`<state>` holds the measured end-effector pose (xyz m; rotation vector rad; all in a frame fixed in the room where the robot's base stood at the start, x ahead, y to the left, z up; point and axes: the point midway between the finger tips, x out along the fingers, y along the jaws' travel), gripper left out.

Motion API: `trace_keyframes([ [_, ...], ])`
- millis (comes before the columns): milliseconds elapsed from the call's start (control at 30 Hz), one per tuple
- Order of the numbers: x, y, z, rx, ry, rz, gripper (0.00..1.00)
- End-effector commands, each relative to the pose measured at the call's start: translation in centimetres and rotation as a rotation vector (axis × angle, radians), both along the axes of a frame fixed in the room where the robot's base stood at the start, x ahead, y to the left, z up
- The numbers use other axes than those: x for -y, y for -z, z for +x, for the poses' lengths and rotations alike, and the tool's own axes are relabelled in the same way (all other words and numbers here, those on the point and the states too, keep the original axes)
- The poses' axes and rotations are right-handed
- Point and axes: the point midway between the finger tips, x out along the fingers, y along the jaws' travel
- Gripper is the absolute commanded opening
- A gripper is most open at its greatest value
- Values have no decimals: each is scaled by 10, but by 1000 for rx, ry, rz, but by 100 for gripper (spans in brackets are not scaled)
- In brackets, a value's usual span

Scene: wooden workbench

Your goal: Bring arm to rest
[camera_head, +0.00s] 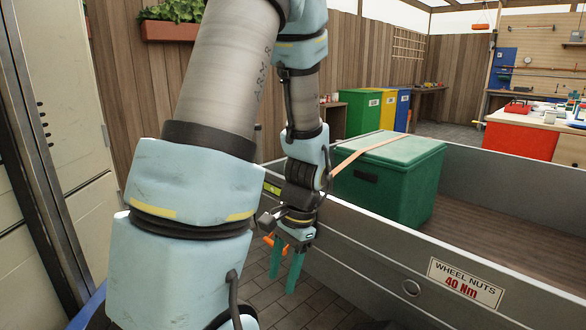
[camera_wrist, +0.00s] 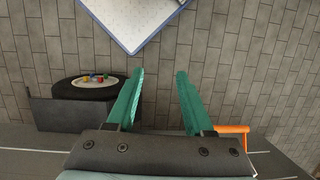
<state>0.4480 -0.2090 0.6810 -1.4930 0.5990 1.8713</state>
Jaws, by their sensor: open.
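My arm runs down through the middle left of the head view, bent, with its grey and pale blue links. My gripper (camera_head: 285,268) hangs at its end with two green fingers pointing down, beside the side wall of a grey trailer (camera_head: 400,278). In the wrist view my gripper (camera_wrist: 160,98) has its fingers spread apart, with only paving between them. It is open and empty.
A green lidded box (camera_head: 392,185) with an orange strap stands in the trailer. Coloured bins (camera_head: 362,113) stand behind. An orange part (camera_wrist: 232,130) shows right of my fingers. A white board (camera_wrist: 130,18) and a dark round thing (camera_wrist: 90,88) lie beyond.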

Motion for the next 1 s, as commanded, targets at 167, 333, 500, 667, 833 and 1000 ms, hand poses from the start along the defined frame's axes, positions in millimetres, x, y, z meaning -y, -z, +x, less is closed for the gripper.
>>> trace_keyframes([
  [167, -19, -32, 7, 145, -320, -112, 52],
  [333, -34, -54, 11, 249, -539, -178, 52],
  [500, -49, -73, 12, 340, -731, -230, 52],
  [667, -46, -105, 12, 329, -714, -225, 52],
  [833, -46, -137, 12, 328, -711, -225, 52],
  [1000, -46, -182, 12, 329, -710, -224, 52],
])
